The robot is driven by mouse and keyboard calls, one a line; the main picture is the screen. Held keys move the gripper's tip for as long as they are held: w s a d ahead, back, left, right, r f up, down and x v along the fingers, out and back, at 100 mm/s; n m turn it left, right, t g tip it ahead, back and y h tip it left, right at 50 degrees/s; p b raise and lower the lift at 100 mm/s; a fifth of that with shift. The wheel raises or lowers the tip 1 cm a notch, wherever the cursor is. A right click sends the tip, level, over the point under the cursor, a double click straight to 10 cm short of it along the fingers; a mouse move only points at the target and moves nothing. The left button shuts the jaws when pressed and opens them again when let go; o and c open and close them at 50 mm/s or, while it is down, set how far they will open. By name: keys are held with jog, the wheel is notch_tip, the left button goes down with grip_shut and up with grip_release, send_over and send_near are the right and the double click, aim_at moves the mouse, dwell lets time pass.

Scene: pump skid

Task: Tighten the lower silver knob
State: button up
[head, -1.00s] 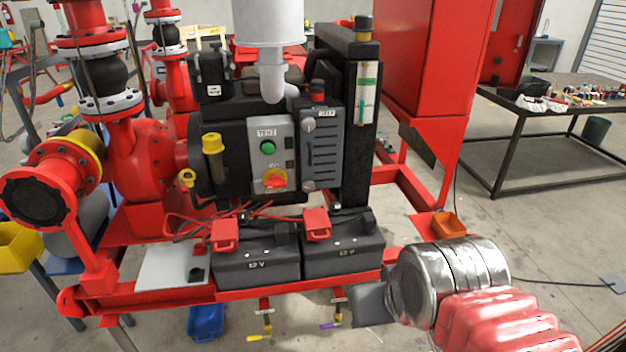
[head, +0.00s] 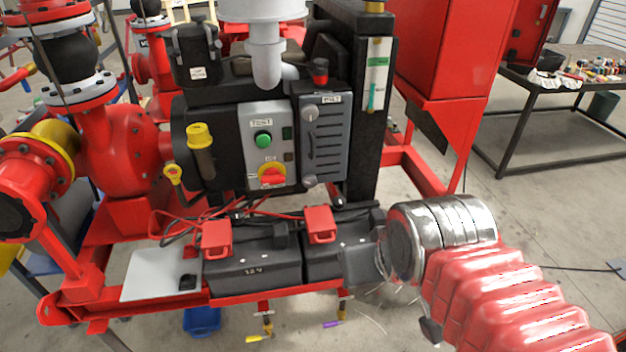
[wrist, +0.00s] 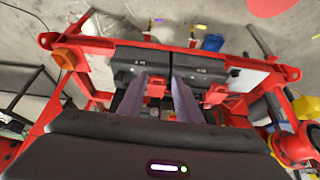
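The lower silver knob (head: 309,181) sits at the bottom of a grey vented cover (head: 324,142) on the dark engine block in the head view. A matching upper silver knob (head: 310,113) is at the cover's top. My gripper (head: 362,265) is in front of the right battery, below and right of the lower knob and apart from it. Its fingers are hard to make out there. In the wrist view, my gripper (wrist: 158,84) shows two grey fingers spread apart with nothing between them. I cannot make out the knob in the wrist view.
Left of the cover is a control panel (head: 266,142) with a green button and a red-yellow switch. Two black batteries (head: 252,268) with red terminal covers (head: 320,224) and cables stand below. A red cabinet (head: 445,50) rises at right. A red frame rail (head: 130,308) runs along the front.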

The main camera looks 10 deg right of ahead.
jog(key=o, duration=0.3)
jog(key=shift+w, duration=0.25)
jog(key=shift+o, duration=1.3)
jog(key=w+d+f+m+t, duration=0.1)
jog(key=w+t, duration=0.1)
jog(key=w, duration=0.7)
jog(key=w+d+f+t+h, duration=0.1)
jog(key=w+d+f+t, duration=0.1)
jog(key=w, duration=0.7)
jog(key=shift+d+f+m, duration=0.2)
jog(key=shift+f+m, duration=0.1)
jog(key=shift+m, duration=0.1)
jog(key=w+a+f+t+y, duration=0.2)
jog(key=w+f, duration=0.5)
jog(key=w, duration=0.5)
jog(key=shift+a+f+m+t+y, duration=0.35)
jog(key=shift+t+y, duration=0.35)
jog(key=shift+t, duration=0.3)
jog(key=shift+w, duration=0.15)
